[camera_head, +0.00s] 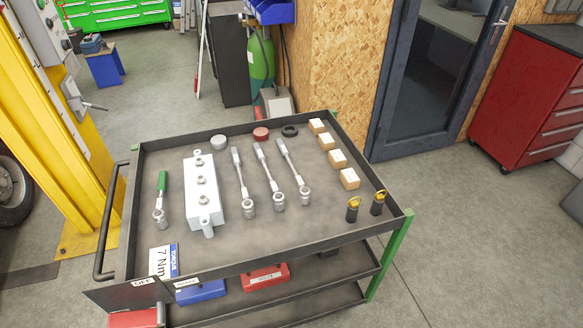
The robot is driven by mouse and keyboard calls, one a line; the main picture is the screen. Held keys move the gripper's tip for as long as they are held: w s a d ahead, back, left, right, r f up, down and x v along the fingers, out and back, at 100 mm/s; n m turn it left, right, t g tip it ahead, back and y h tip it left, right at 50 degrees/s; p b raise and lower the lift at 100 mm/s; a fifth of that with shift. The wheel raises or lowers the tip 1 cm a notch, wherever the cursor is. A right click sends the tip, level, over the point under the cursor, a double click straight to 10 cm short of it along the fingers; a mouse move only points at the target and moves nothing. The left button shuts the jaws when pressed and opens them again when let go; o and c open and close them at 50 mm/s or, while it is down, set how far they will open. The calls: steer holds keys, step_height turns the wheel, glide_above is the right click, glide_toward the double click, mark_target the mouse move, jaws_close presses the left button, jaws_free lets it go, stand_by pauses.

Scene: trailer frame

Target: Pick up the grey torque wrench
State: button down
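Three similar grey wrenches lie side by side on the top tray of a dark trolley, their round socket ends toward the near side: a left one (240,178), a middle one (267,168) and a right one (293,170). I cannot tell from their looks which is the torque wrench. A shorter tool with a green handle (162,182) lies at the tray's left. My gripper is not in view, and nothing covers the wrenches.
A white block with bolts (202,182) stands left of the wrenches. Small round pieces (261,134) sit at the back. The tray rim (300,252) is raised. The tray's near middle is clear.

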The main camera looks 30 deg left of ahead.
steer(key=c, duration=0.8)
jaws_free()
